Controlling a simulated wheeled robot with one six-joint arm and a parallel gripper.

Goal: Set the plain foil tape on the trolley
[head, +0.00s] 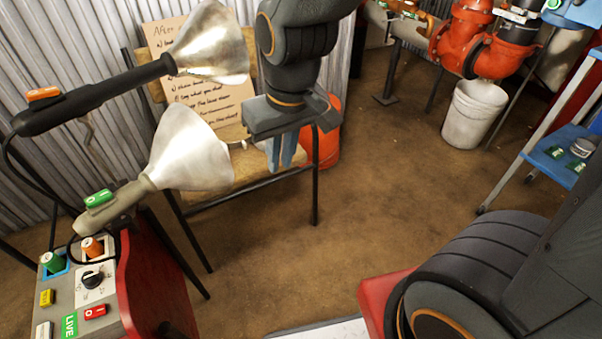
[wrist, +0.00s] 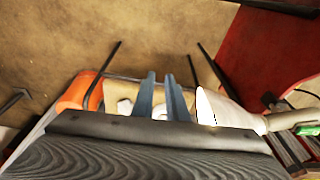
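My gripper (head: 281,152) points down in the head view, in front of the wooden seat with the paper sign. Its two blue fingers also show in the wrist view (wrist: 162,80), apart, with nothing clearly held between them. The blue trolley (head: 537,158) stands at the far right, partly cut off by the frame. A small round silver and dark item (head: 582,148) and green items lie on its shelf; I cannot tell whether the round one is tape. Pale shapes (wrist: 125,106) show beside the fingers, too hidden to identify. I cannot make out the plain foil tape for sure.
Two metal horns (head: 190,155) on handles jut from the left above a red control box (head: 85,290). An orange object (head: 322,140) stands behind my gripper. A white bucket (head: 474,114) stands beneath red pipework (head: 475,40). The brown floor between is clear.

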